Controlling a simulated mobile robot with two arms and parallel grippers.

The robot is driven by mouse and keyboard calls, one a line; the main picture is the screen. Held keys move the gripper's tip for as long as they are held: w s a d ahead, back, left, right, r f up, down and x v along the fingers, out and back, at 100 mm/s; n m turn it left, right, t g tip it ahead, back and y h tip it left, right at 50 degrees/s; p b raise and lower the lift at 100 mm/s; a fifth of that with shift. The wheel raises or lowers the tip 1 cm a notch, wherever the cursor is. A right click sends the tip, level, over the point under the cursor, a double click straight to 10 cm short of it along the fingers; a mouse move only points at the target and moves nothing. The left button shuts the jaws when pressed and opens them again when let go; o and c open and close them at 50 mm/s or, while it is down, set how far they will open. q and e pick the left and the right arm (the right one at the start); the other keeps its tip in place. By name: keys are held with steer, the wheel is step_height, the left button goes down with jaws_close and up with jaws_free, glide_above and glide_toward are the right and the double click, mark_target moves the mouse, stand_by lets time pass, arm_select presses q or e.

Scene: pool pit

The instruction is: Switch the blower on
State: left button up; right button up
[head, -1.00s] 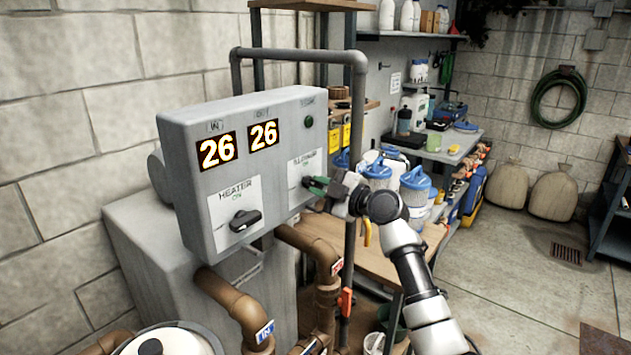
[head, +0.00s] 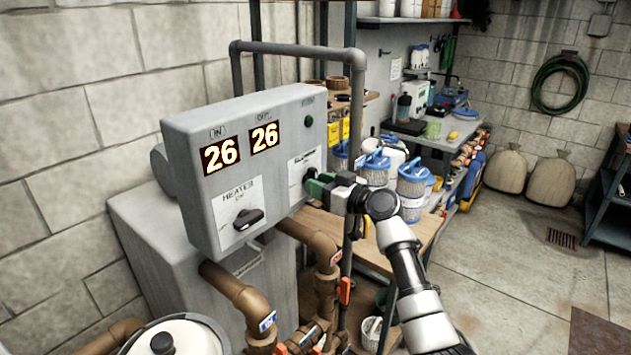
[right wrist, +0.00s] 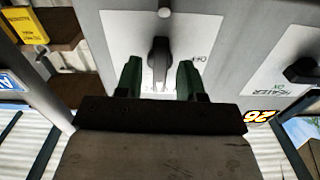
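The grey control box (head: 185,150) carries a blower plate (head: 296,170) on the right of its front. My right gripper (head: 308,186) is at this plate and covers the blower knob in the head view. In the right wrist view, the dark blower knob (right wrist: 160,62) shows between the two green fingers of my right gripper (right wrist: 159,72). The fingers are open, with a gap on each side of the knob. An "OFF" mark is beside the knob. My left gripper is not in view.
The heater knob (head: 246,219) is lower left on the same box. Two displays (head: 221,155) read 26. A dark green round button or lamp (head: 308,120) is at upper right. Brown pipes (head: 235,290) run below. A wooden table (head: 370,240) stands behind my right arm.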

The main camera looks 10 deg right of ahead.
steer(key=shift+o, duration=0.5)
steer(key=shift+r, duration=0.1)
steer(key=v, duration=0.7)
steer(key=shift+b, duration=0.3)
stand_by(1.1)
